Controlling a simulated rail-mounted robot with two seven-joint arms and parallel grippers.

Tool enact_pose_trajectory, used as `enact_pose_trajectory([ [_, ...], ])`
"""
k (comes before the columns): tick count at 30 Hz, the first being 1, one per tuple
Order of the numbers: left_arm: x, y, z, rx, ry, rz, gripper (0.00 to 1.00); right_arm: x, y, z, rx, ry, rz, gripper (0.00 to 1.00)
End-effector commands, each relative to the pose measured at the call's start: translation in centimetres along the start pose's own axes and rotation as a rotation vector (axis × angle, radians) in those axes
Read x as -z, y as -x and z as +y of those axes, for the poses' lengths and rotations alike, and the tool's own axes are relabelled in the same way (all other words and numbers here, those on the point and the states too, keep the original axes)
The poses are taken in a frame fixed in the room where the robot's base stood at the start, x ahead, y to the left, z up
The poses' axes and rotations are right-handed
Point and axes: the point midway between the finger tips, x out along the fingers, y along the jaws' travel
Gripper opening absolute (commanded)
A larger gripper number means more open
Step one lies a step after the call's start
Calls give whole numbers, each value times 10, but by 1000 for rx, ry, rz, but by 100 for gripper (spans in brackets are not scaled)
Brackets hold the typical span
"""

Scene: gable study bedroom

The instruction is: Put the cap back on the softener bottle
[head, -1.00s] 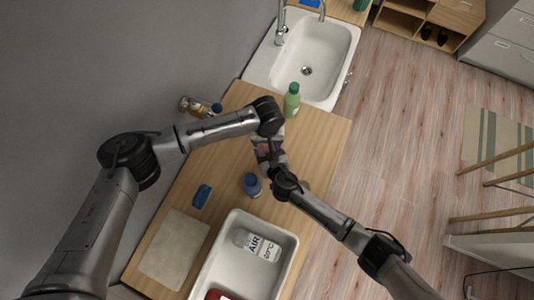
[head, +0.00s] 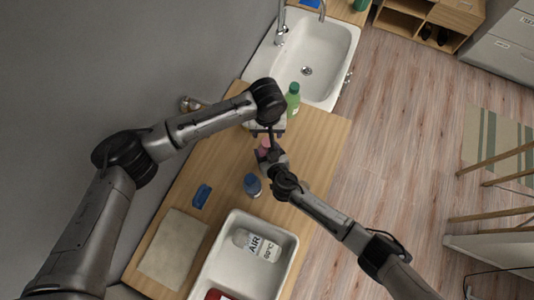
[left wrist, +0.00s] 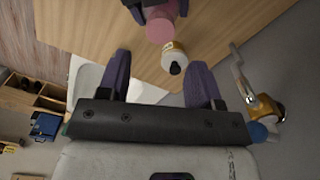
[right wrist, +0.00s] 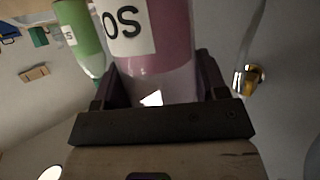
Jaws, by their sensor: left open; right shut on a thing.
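A pink bottle (right wrist: 165,35) with a white label reading "OS" is in my right gripper (right wrist: 155,85). I take it to be the softener bottle. In the head view it is a small pink patch (head: 264,144) over the counter, just below my left gripper (head: 266,131). My left gripper is open and empty. In the left wrist view the pink bottle (left wrist: 160,22) is beyond the open fingers. A cream piece with a dark round tip (left wrist: 175,58) shows beside it; I cannot tell whether it belongs to that bottle. I cannot make out a loose cap.
A green bottle (head: 293,99) stands by the sink (head: 335,45). A blue bottle (head: 252,186) stands near the white basin (head: 284,230), which holds a white "AIR" bottle (head: 258,245). A blue item (head: 202,196) and a beige mat (head: 172,248) lie on the left. The counter's right strip is clear.

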Motion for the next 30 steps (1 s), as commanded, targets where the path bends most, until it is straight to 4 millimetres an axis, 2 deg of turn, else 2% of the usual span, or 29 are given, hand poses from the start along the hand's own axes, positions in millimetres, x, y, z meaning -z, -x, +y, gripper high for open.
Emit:
enact_pose_trajectory([
  [10, 0, 4, 0, 1, 1, 0, 59, 0, 0, 0, 0, 0, -1, 0],
  [14, 0, -2, 0, 2, 1, -1, 59, -1, 0, 0, 0, 0, -1, 0],
  [30, 0, -66, 0, 1, 1, -2, 59, 0, 0, 0, 0, 0, -1, 0],
])
